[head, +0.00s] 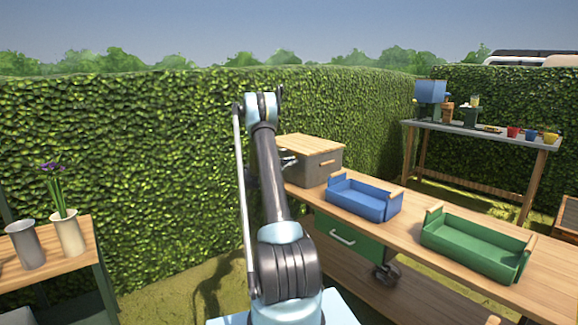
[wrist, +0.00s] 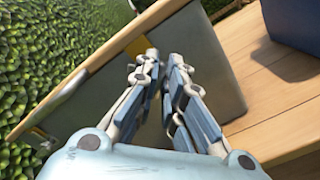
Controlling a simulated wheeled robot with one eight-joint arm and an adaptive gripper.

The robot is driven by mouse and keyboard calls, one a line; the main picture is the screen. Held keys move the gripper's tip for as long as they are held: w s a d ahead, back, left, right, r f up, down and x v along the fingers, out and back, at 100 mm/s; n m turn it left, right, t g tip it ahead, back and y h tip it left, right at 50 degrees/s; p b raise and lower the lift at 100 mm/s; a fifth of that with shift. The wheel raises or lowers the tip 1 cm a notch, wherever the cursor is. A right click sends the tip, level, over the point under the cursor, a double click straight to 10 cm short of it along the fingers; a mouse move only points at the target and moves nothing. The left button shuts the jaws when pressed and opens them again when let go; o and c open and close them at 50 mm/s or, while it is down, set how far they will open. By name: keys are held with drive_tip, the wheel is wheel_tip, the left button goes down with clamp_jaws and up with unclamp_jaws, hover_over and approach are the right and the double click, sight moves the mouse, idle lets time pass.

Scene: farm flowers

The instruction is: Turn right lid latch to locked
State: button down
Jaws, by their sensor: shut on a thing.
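A grey box with a wooden lid (head: 308,165) stands at the back left end of the wooden workbench. My gripper (wrist: 164,58) is at the box's side wall, just below the lid edge. Its fingers are close together on a small part there, which I take to be the right lid latch. The fingertips hide most of it, and its turn angle cannot be told. A yellow-orange patch (wrist: 137,45) shows beside the left fingertip. A small metal fitting (wrist: 40,136) shows farther left along the lid edge. In the head view my arm covers most of the gripper.
A blue tray (head: 362,207) and a green tray (head: 474,253) stand right of the box on the workbench (head: 411,238). A hedge (head: 130,150) rises close behind. A side table with two vases (head: 67,234) is at left. Bare bench top lies between box and trays.

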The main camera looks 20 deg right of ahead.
drive_tip(key=shift+s+d+f+m, duration=0.1)
drive_tip(key=shift+f+m, duration=0.05)
drive_tip(key=shift+m, duration=1.25)
drive_tip(key=shift+s+f+m, duration=0.1)
drive_tip(key=shift+f+m, duration=0.1)
drive_tip(key=shift+m, duration=1.2)
drive_tip(key=shift+s+d+f+m, duration=0.1)
drive_tip(key=shift+f+m, duration=0.05)
drive_tip(key=shift+m, duration=1.25)
drive_tip(key=c, duration=1.7)
unclamp_jaws()
drive_tip(key=shift+f, duration=0.1)
drive_tip(key=shift+o, duration=0.2)
drive_tip(key=shift+w+a, duration=0.1)
drive_tip(key=shift+a, duration=0.05)
drive_tip(key=v, duration=1.2)
